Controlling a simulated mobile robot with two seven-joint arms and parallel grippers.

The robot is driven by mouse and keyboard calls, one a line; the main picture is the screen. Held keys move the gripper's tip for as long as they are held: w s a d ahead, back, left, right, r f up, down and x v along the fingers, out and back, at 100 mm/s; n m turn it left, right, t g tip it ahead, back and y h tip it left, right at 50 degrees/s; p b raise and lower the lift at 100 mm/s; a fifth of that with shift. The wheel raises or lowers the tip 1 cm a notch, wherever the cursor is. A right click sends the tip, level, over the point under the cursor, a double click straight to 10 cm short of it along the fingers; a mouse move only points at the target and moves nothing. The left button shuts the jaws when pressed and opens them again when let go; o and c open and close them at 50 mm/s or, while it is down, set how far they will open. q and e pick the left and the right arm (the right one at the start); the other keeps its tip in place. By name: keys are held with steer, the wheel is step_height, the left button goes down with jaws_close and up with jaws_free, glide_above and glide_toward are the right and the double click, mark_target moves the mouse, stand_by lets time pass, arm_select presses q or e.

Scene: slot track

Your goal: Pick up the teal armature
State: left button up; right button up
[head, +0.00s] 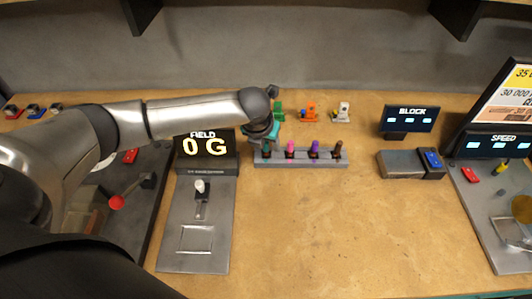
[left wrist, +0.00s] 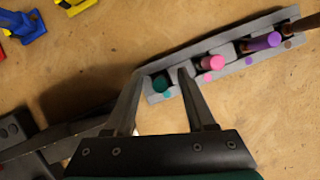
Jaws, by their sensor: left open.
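The teal armature (left wrist: 161,86) stands in the left end slot of a grey rack (left wrist: 222,57) in the left wrist view. My left gripper (left wrist: 161,74) is open, with one finger on each side of the teal armature in that picture. I cannot tell whether the fingers touch it. In the head view my left gripper (head: 264,143) is over the left end of the rack (head: 300,164) and mostly hides the teal armature. My right gripper is not in view.
Pink (head: 290,149), purple (head: 314,150) and dark brown (head: 338,150) armatures stand along the rack. Behind it are green (head: 279,112), orange (head: 309,112) and white (head: 341,112) pieces. The FIELD display (head: 207,152) is at left. The table in front is clear.

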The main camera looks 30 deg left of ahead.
arm_select(q)
steer(key=shift+c, duration=0.2)
jaws_close()
stand_by(0.4)
